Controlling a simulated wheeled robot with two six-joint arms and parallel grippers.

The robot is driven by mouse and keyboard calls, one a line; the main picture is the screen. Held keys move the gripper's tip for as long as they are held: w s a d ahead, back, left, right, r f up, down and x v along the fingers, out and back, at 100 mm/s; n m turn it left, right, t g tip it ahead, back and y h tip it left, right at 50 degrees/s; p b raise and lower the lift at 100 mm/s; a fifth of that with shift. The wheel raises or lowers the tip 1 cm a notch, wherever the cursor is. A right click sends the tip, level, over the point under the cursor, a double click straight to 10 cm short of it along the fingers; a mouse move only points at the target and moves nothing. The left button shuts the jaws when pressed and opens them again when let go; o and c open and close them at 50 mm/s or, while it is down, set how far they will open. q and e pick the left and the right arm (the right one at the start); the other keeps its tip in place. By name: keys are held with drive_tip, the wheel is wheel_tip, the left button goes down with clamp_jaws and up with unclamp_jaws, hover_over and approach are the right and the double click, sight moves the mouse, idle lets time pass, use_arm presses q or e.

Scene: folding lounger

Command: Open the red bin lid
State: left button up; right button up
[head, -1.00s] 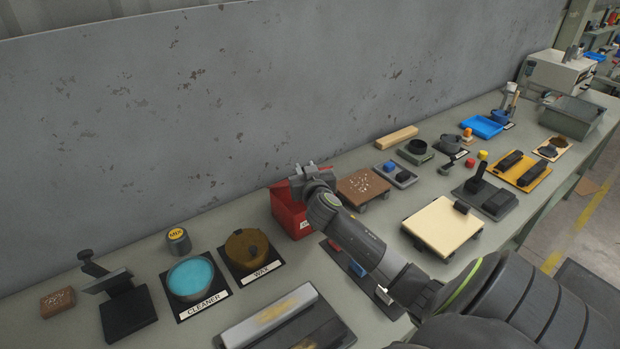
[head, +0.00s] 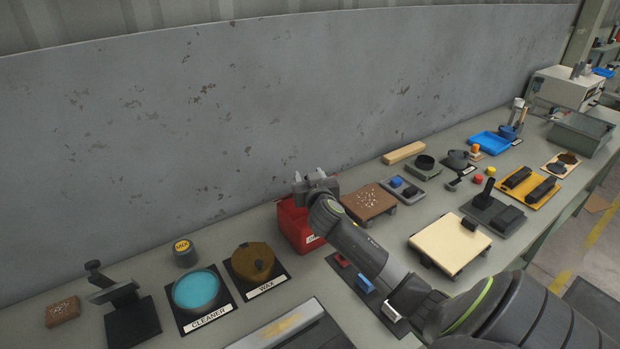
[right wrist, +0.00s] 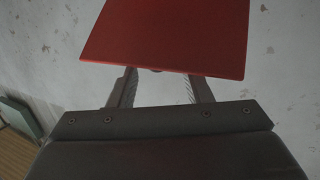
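The red bin (head: 294,224) stands on the bench near the wall, partly hidden behind my right arm. My right gripper (head: 316,178) is above the bin's back right part. In the right wrist view a flat red panel (right wrist: 168,35), which looks like the bin's lid, stands out against the grey wall. My right gripper's two fingers (right wrist: 160,88) are spread apart there, and the panel covers their tips. I cannot tell whether they touch it. The lid's angle is unclear in the head view. My left gripper is not in view.
A brown block (head: 368,201) on small feet stands right of the bin, close to my forearm. The wax tin (head: 252,262) and cleaner tin (head: 196,290) stand to the left. The grey wall (head: 150,140) rises right behind the bin.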

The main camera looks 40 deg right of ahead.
drive_tip(key=shift+f, duration=0.15)
drive_tip(key=shift+s, duration=0.15)
drive_tip(key=shift+s+a, duration=0.15)
drive_tip(key=shift+s, duration=0.05)
drive_tip(key=b+v, duration=0.3)
drive_tip(key=v, duration=1.3)
drive_tip(key=shift+s+a, duration=0.25)
drive_tip(key=shift+s, duration=0.05)
